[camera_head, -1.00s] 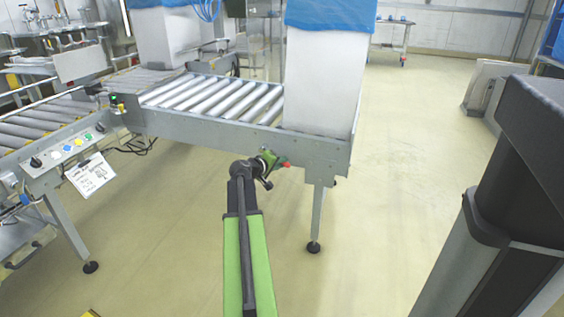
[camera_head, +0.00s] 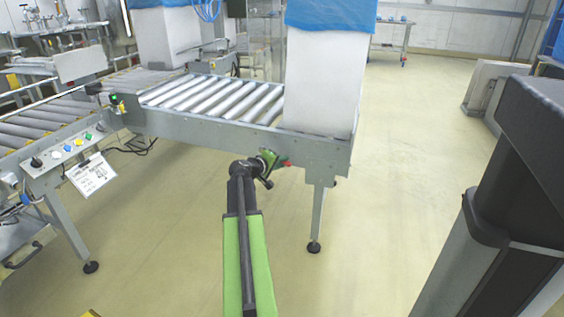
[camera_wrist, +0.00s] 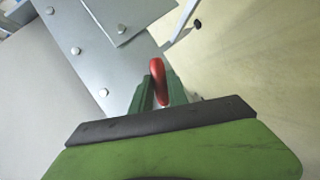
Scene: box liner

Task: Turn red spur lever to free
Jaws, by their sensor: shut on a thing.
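The red spur lever (camera_wrist: 158,80) shows in the wrist view as a short, rounded red handle between the two green fingers of my gripper (camera_wrist: 158,92). The gripper is shut on it. In the head view the lever (camera_head: 287,163) is a small red tip on the side frame of the roller spur, just right of my gripper (camera_head: 275,160). The fingers hide part of the lever and its mount.
The roller conveyor spur (camera_head: 225,132) has a grey side frame and a support leg (camera_head: 317,220). A tall white box with a blue liner (camera_head: 325,75) stands on its right end. A control panel (camera_head: 70,150) is at left. Open floor lies right of the leg.

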